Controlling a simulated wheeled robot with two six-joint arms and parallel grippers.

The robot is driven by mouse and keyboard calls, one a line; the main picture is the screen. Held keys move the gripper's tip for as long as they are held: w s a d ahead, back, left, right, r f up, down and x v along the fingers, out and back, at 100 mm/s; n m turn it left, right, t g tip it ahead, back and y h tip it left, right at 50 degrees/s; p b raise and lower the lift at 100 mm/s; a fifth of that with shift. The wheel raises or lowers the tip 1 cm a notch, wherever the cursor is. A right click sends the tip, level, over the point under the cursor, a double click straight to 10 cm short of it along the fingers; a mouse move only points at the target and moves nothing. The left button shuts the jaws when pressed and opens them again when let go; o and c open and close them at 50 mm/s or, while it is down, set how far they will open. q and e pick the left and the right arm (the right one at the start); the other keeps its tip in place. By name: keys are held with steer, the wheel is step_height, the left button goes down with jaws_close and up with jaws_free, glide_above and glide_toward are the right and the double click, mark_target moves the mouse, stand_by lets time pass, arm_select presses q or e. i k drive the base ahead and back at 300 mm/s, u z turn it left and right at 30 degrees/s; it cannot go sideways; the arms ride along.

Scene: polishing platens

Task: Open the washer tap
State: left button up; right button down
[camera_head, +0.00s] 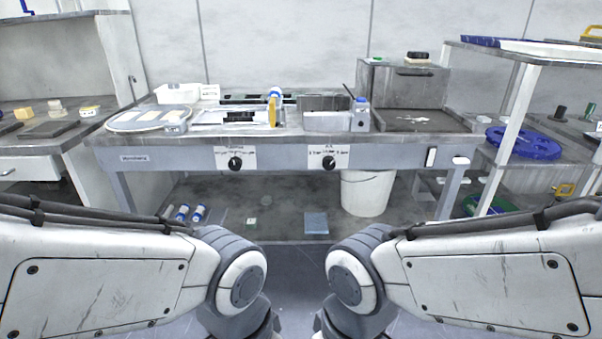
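Two black round knobs are on the front edge of the workbench (400,155). The left knob (235,163) sits on a white label (235,151), and the right knob (328,163) sits on another white label (342,150). The print on both labels is too small to read, so I cannot tell which knob is the washer tap. Each knob has a light mark on its face. My two arms come in from the lower left and lower right, bent at the bottom of the view. Neither gripper shows, and nothing of mine touches the knobs.
A white bucket (367,192) stands under the bench at the right. Blue-and-white bottles (198,213) lie under it at the left. A grey tray (415,121) and a white bin (178,94) are on top. Shelves with a blue ring (523,143) stand right. Floor before the bench is clear.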

mark_target(458, 159)
steer(key=k, duration=1.25)
steer(key=z, duration=0.95)
steer(key=i, duration=1.55)
steer(key=u, duration=0.9)
